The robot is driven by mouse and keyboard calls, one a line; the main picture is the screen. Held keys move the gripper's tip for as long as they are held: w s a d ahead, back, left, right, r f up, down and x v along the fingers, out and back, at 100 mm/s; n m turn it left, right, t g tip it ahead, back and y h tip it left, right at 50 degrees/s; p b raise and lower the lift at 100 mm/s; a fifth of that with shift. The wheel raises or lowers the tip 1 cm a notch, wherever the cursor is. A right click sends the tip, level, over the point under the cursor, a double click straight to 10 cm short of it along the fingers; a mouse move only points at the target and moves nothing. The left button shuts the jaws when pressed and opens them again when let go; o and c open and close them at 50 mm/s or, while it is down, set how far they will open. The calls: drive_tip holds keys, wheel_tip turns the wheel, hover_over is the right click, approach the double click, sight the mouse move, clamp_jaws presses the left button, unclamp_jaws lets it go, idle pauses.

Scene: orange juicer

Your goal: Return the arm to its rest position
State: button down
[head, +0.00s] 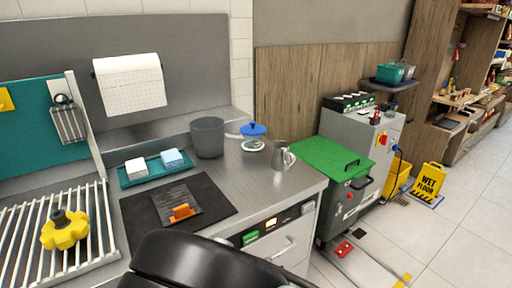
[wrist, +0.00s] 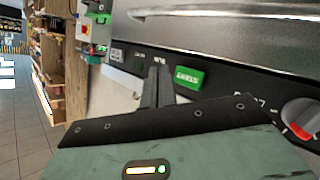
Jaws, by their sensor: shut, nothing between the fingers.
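My gripper (wrist: 159,70) shows in the wrist view with its two dark fingers together and nothing between them. The fingertips are in front of the black control panel, just left of the green START button (wrist: 189,77). I cannot tell whether they touch the panel. In the head view a black rounded part of my arm (head: 215,262) covers the bottom middle, in front of the counter. The gripper itself is hidden there.
The steel counter (head: 290,185) holds a grey bin (head: 207,137), a metal jug (head: 281,156), a blue-lidded jar (head: 253,135) and a black mat (head: 220,207). A green-topped machine (head: 328,158) stands to the right. Open floor lies beyond, with a yellow wet-floor sign (head: 430,181).

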drive_tip(key=s+a+r+g+y, duration=0.3)
drive_tip(key=s+r+g+y, duration=0.2)
drive_tip(key=s+r+g, duration=0.65)
drive_tip(key=s+d+r+n+g+h, duration=0.1)
drive_tip(key=s+d+r+n, duration=0.1)
drive_tip(key=s+d+r, duration=0.3)
drive_tip(key=s+d+r+n+g+h, duration=0.1)
drive_tip(key=s+d+r+n, duration=0.1)
drive_tip(key=s+d+r, duration=0.3)
drive_tip(key=d+r, duration=0.2)
drive_tip(key=d, duration=0.2)
drive_tip(key=shift+d+r, duration=0.35)
drive_tip(key=shift+d, duration=0.05)
